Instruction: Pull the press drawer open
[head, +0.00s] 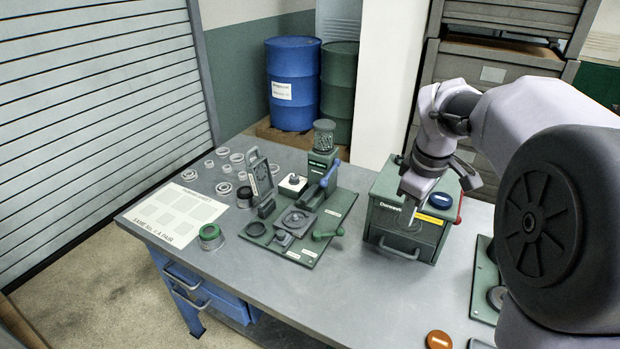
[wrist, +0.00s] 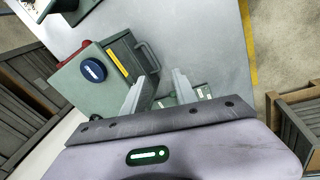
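The press is a green box (head: 385,192) on the grey bench, with a blue round knob (head: 440,200) on top, a yellow label and a red lever (head: 460,208) on its right side. It also shows in the wrist view (wrist: 78,88). The drawer front faces the bench's near side and looks closed. Its bar handle (head: 399,246) is low on the front, and shows in the wrist view (wrist: 148,57).
A green fixture board (head: 300,225) with a small press, lever and clamps stands left of the box. Several metal rings lie behind a paper sheet (head: 178,215) at the far left. An orange disc (head: 438,340) lies near the front edge. The bench before the drawer is clear.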

